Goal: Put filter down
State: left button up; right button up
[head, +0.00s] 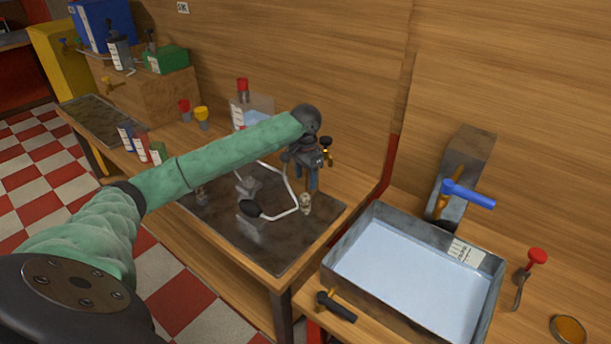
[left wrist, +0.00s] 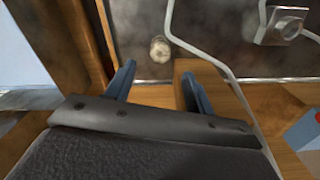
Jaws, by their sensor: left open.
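A small pale, roundish piece (head: 305,203), which looks like the filter, stands on the dark metal plate (head: 275,252) near its right edge. In the left wrist view it shows as a small cream knob (left wrist: 160,48) just beyond my fingertips. My left gripper (head: 311,189) points down at the plate beside it. The two blue fingers, seen in the left wrist view (left wrist: 157,75), are apart with nothing between them. The piece lies clear of both fingers in that view. My right gripper is not in view.
A metal bracket (left wrist: 285,25) stands nearby. A water-filled basin (head: 335,258) with a blue-handled tap (head: 468,193) is at the right. Bottles stand at the left.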

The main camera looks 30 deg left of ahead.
pick_arm(q)
jog(key=shift+r, duration=1)
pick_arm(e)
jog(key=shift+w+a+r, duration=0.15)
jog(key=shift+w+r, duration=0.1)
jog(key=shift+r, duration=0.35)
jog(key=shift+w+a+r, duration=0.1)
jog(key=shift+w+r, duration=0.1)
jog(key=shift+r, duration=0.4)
